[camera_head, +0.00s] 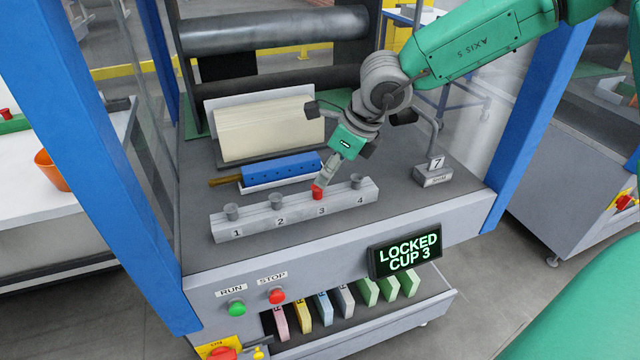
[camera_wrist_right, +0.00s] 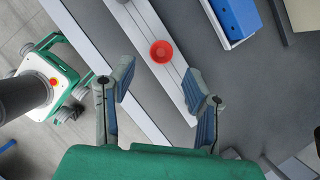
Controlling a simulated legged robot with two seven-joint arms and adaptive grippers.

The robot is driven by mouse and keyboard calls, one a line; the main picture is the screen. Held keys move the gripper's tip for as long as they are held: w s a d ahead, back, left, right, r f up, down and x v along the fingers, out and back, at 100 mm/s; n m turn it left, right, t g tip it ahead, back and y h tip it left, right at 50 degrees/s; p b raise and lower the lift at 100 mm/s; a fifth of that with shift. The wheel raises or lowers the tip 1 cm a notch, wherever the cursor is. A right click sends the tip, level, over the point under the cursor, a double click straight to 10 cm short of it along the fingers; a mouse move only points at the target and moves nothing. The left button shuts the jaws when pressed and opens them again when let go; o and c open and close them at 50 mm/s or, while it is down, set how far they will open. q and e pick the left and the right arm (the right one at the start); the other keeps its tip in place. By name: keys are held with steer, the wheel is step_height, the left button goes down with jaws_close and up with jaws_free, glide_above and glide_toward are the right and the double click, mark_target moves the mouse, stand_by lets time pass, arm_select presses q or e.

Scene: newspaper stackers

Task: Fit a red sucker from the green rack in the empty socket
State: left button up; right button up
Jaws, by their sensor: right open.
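A red sucker (camera_head: 318,192) sits upright on the light grey bar (camera_head: 250,226), at the position marked 3. Grey cups stand at positions 1, 2 and 4. The red sucker also shows in the wrist view (camera_wrist_right: 161,51), on the bar and beyond the fingertips. My right gripper (camera_head: 328,178) is right above it, pointing down. Its two fingers (camera_wrist_right: 160,72) are spread on either side of the sucker, with nothing held between them. A green rack (camera_head: 14,126) with a red piece on it is partly visible at the far left edge. My left gripper is not in view.
The display (camera_head: 405,254) reads "LOCKED CUP 3". Blue posts (camera_head: 535,115) flank the machine. An orange pot (camera_head: 52,171) stands on the left table.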

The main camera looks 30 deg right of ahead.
steer(key=v, duration=0.5)
steer(key=shift+d+r, duration=0.1)
steer(key=shift+r, duration=0.15)
